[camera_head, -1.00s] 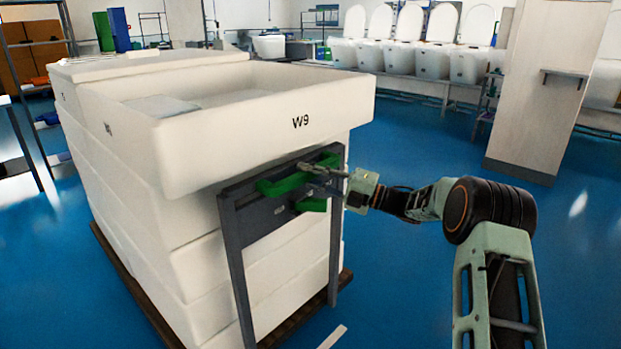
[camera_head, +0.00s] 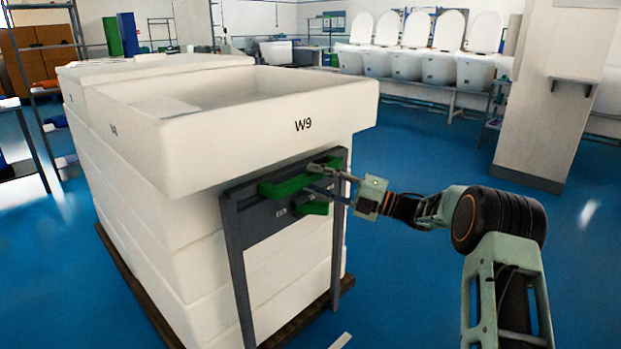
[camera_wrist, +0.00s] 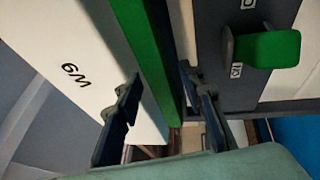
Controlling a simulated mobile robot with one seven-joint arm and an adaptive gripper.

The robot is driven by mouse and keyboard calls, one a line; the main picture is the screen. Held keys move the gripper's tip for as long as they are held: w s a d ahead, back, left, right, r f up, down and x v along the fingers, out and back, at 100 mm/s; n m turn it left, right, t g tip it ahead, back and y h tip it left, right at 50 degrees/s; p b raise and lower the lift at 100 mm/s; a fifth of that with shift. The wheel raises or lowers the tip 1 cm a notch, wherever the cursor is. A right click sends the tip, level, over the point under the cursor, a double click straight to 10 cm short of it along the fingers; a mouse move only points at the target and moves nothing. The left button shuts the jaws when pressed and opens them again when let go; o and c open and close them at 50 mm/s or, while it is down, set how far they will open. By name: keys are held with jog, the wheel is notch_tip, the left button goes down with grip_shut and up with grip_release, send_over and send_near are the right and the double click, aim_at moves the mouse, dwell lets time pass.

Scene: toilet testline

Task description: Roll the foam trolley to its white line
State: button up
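The foam trolley is a tall stack of white foam blocks (camera_head: 200,240) marked W9, on a low dark base (camera_head: 157,312). A grey frame (camera_head: 240,270) with a green bar (camera_head: 288,184) and a smaller green grip (camera_head: 312,208) stands at its near end. My gripper (camera_head: 322,178) is at the right end of the green bar. In the wrist view my gripper's two fingers (camera_wrist: 158,100) are apart, on either side of the green bar (camera_wrist: 150,65), with a gap at the left finger. A short piece of white strip (camera_head: 341,341) shows on the floor at the bottom edge.
Blue floor (camera_head: 420,150) is open to the right of the trolley. A pale pillar (camera_head: 560,90) with a small shelf stands at the right. Toilets (camera_head: 405,65) line a bench at the back. A dark rack (camera_head: 35,140) stands at the left.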

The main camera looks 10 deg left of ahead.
jog(key=v, duration=1)
jog(key=shift+d, duration=0.15)
